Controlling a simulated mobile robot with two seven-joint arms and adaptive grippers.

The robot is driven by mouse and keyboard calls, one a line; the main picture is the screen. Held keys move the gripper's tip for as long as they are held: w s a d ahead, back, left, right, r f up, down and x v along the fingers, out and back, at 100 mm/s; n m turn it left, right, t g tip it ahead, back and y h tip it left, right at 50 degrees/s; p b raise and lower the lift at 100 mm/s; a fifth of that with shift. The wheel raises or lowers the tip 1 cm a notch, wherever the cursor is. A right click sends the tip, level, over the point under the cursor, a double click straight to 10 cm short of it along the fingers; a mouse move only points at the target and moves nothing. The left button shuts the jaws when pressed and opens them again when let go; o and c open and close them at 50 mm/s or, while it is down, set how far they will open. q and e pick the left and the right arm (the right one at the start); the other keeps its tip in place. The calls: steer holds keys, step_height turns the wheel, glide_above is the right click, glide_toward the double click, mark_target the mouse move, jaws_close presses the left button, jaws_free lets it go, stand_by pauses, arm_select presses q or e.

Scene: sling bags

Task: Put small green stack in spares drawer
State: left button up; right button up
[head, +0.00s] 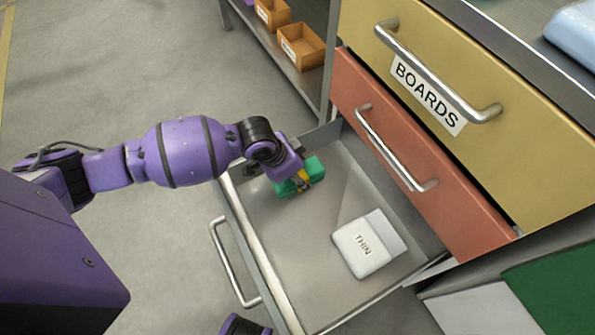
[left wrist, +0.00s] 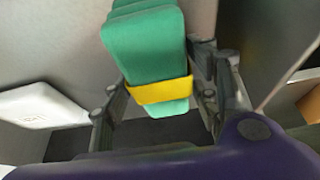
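The small green stack (head: 314,170), with a yellow band around it, is at the far left inside the open grey drawer (head: 262,262). My left gripper (head: 298,178) reaches down to it over the drawer's side. In the left wrist view the green stack (left wrist: 148,55) sits between the two fingers of my left gripper (left wrist: 160,90), which close on its sides near the yellow band. I cannot tell whether the stack touches the drawer floor. No label on the open drawer's front is visible. My right gripper is out of view.
A white packet marked THIN (head: 362,247) lies in the drawer's near right part; the floor between is bare. Above are a shut red drawer (head: 400,150) and a yellow drawer marked BOARDS (head: 480,110). Orange bins (head: 300,45) stand on a shelf behind.

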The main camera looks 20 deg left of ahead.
arm_select(q)
steer(key=shift+o, duration=0.7)
steer(key=shift+r, duration=0.2)
steer(key=p+v, duration=0.4)
steer(key=v, duration=0.7)
steer(key=shift+w+p, duration=0.1)
steer(key=shift+p, duration=0.25)
steer(key=shift+s+a+r, duration=0.1)
steer(key=shift+s+r, duration=0.15)
steer(key=shift+r, duration=0.25)
